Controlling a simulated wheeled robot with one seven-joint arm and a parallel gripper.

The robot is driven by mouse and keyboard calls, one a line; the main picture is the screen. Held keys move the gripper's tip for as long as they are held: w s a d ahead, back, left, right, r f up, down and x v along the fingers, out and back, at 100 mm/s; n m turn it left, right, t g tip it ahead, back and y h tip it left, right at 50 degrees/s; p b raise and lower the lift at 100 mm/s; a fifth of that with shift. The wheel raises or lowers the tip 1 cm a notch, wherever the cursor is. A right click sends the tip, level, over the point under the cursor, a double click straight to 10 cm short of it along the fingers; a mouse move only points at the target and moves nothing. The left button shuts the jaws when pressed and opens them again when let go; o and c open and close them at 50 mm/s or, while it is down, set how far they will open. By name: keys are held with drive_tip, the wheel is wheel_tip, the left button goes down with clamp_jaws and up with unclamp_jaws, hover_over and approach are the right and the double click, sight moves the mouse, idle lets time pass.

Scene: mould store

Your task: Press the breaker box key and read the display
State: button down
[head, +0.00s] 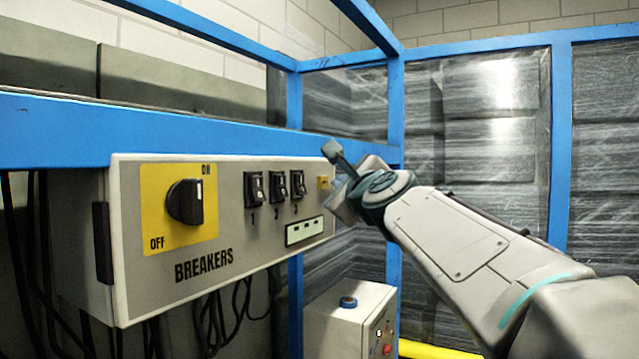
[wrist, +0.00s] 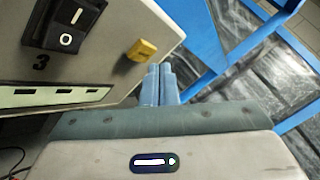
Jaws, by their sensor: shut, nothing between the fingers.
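The breaker box (head: 215,265) is a pale grey panel marked BREAKERS. Its small yellow key (head: 323,182) sits near the right end, beside switch 3; it also shows in the wrist view (wrist: 142,50). The display (head: 304,231) is a pale strip with short dark dashes below the key, partly in the wrist view (wrist: 60,95); I can read no figures on it. My gripper (wrist: 159,70) is shut and empty. Its blue-grey fingertips are just below and right of the key in the wrist view. I cannot tell whether they touch it.
A large rotary knob (head: 186,202) on a yellow plate points to neither label clearly. Three black rocker switches (head: 277,187) sit between it and the key. A blue frame (head: 60,130) runs above the box. A smaller grey box (head: 345,320) with a blue button stands below.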

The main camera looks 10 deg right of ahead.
drive_tip(key=shift+w+a, duration=0.25)
drive_tip(key=shift+a, duration=0.1)
drive_tip(key=shift+w+a+p, duration=0.2)
drive_tip(key=shift+a+p, duration=0.1)
drive_tip(key=shift+p, duration=0.1)
idle(0.7)
drive_tip(key=shift+s+d, duration=0.1)
drive_tip(key=shift+s+d+b, duration=0.35)
drive_tip(key=shift+d, duration=0.15)
drive_tip(key=s+d+b, duration=0.1)
drive_tip(key=d, duration=0.1)
drive_tip(key=s+d+b, duration=0.1)
drive_tip(key=s+d, duration=0.1)
idle(0.6)
idle(0.7)
